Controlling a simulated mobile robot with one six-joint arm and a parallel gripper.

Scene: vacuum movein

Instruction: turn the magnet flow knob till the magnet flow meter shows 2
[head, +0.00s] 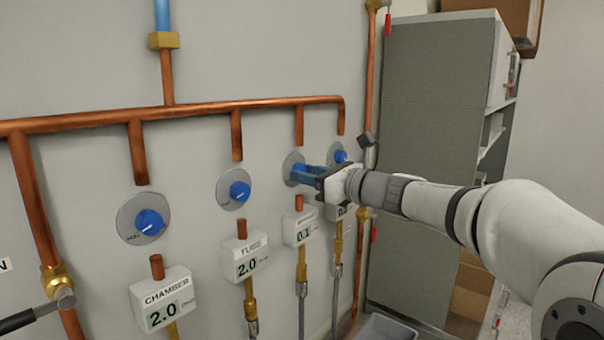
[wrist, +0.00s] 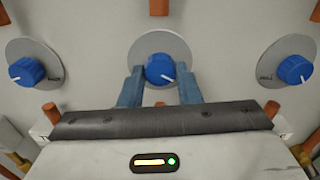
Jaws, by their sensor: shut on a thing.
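The magnet flow knob (head: 299,170) is the third blue knob from the left, on a round grey plate on the wall; its label is small and hard to read. The meter (head: 301,230) below it shows 0.1. My gripper (head: 302,173) is at this knob, coming from the right. In the wrist view the blue knob (wrist: 160,68) sits between my two blue fingers, which are shut on its sides. Its white pointer mark points to the lower right.
The chamber knob (head: 150,222) and tube-side knob (head: 239,191) stand to the left; their meters (head: 164,300) (head: 246,259) both show 2.0. A fourth knob (head: 340,156) is close to the right, its meter partly hidden by my gripper. Copper pipes (head: 190,109) run above. A grey cabinet (head: 425,90) stands right.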

